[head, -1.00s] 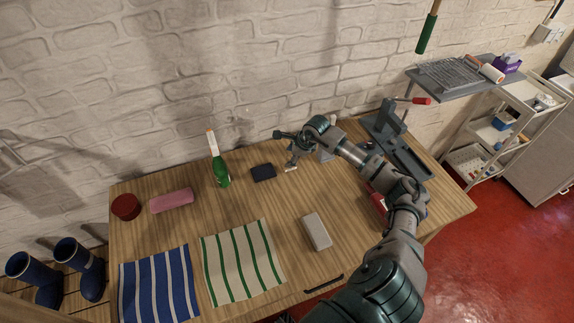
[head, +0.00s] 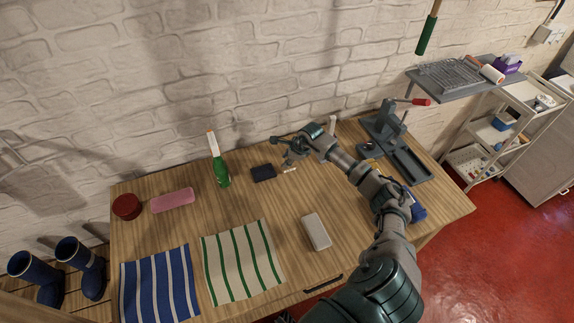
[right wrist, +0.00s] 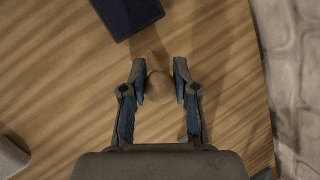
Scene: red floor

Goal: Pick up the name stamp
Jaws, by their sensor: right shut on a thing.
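My right gripper (head: 287,161) is over the back middle of the table, just right of a dark blue pad or case (head: 263,172). In the right wrist view its two fingers (right wrist: 160,80) stand either side of a small, round, brownish thing (right wrist: 157,86), which I take for the name stamp seen end-on. The gripper is shut on it. In the head view a small pale piece (head: 289,170) shows just below the fingers; I cannot tell whether it is part of the stamp or whether it touches the table. My left gripper is not in view.
A grey block (head: 316,232) and striped cloths (head: 242,262) lie in front. A grey press (head: 395,145) stands at right. The brick wall is close behind.

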